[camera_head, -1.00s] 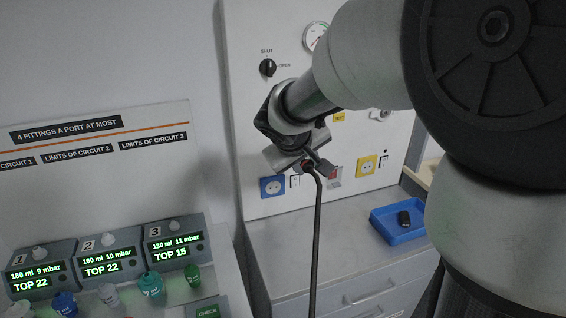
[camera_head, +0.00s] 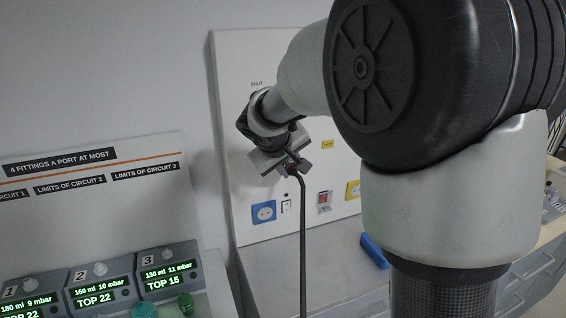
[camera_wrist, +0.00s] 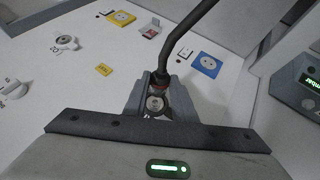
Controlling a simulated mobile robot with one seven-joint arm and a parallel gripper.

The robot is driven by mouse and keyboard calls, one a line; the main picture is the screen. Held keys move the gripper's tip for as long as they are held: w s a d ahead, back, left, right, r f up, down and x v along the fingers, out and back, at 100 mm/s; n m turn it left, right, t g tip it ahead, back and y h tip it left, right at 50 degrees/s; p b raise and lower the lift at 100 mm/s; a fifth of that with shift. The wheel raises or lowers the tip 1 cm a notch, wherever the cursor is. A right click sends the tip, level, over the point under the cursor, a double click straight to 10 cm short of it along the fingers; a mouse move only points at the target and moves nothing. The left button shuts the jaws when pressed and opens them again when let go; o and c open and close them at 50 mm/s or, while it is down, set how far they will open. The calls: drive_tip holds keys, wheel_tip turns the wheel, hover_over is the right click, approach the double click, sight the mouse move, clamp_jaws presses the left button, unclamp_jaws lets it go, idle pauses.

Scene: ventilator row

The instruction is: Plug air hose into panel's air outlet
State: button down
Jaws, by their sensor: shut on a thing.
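My gripper (camera_head: 292,168) is shut on the end of the dark air hose (camera_head: 303,240), in front of the white panel (camera_head: 233,110). The hose hangs down from the jaws in the head view. In the wrist view the hose (camera_wrist: 180,45) rises from a red-ringed end between the fingers (camera_wrist: 157,95). A round white fitting (camera_wrist: 66,42) stands on the panel, apart from the hose; I cannot tell for sure that it is the air outlet. My arm hides the panel's upper right part in the head view.
The panel carries a blue socket (camera_head: 263,212), a red switch (camera_head: 324,197), a yellow socket (camera_head: 352,190) and a yellow label (camera_head: 327,144). A blue tray (camera_head: 374,251) is partly hidden by my arm. Ventilator units (camera_head: 168,279) stand lower left.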

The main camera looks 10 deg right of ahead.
drive_tip(key=shift+w+a+r, duration=0.1)
drive_tip(key=shift+w, duration=0.7)
drive_tip(key=shift+w, duration=0.15)
drive_tip(key=shift+w+a+p, duration=0.15)
drive_tip(key=shift+w, duration=0.45)
drive_tip(key=shift+w+a+p, duration=0.15)
drive_tip(key=shift+w, duration=0.4)
drive_tip(key=shift+w+r, duration=0.1)
idle(0.9)
drive_tip(key=c, duration=1.4)
unclamp_jaws()
